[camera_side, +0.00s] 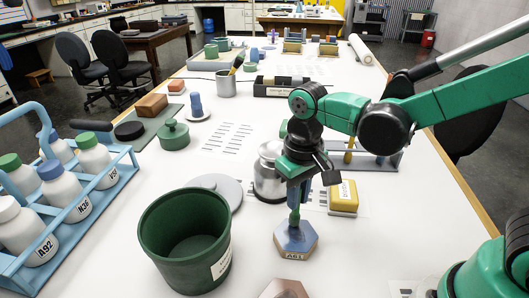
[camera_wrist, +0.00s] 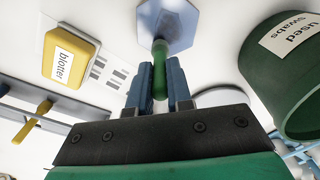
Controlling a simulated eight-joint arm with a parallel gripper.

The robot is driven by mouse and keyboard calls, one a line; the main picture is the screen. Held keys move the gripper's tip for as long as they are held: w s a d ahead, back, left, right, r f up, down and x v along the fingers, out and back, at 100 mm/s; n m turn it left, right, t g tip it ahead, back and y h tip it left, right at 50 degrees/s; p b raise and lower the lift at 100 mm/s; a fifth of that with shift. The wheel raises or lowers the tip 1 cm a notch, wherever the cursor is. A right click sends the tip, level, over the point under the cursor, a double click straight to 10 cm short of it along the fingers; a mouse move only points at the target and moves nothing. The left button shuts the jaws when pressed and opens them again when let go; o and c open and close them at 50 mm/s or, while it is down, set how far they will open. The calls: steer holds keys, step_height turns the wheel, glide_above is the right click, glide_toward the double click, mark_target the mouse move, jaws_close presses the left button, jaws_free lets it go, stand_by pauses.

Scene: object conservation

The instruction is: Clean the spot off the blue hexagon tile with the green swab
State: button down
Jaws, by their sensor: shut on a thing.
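The blue hexagon tile (camera_side: 296,243) lies on the white table with a label reading about A61 on its front edge. In the wrist view the tile (camera_wrist: 183,24) shows at the top. My gripper (camera_side: 298,192) is above the tile and shut on the green swab (camera_side: 294,216). In the wrist view the gripper (camera_wrist: 159,95) has its blue fingers on both sides of the swab (camera_wrist: 160,68). The swab points down and its head is at the tile's face; I cannot tell for sure whether it touches. The spot cannot be made out clearly.
A green bin (camera_side: 183,250) labelled "used swabs" (camera_wrist: 297,75) stands left of the tile. A yellow blotter (camera_side: 343,198) is to the right, a metal jar (camera_side: 268,178) behind. A brown hexagon tile (camera_side: 284,290) lies in front. A blue bottle rack (camera_side: 75,215) is far left.

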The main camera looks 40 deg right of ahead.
steer(key=shift+w+d, duration=0.35)
steer(key=shift+s+d, duration=0.25)
steer(key=shift+s+a, duration=0.8)
steer(key=shift+s, duration=0.05)
steer(key=shift+s+a, duration=0.8)
steer(key=shift+s+a+f, duration=0.1)
steer(key=shift+s+a, duration=0.15)
steer(key=shift+s, duration=0.05)
steer(key=shift+s+a, duration=0.25)
steer(key=shift+s, duration=0.05)
steer(key=shift+w+d, duration=0.25)
steer(key=shift+w, duration=0.05)
steer(key=shift+w+d+r, duration=0.2)
steer(key=shift+w+d, duration=1.4)
steer(key=shift+w, duration=0.05)
step_height(320, 180, up, 8)
steer(key=shift+w+d, duration=0.25)
steer(key=shift+f, duration=0.1)
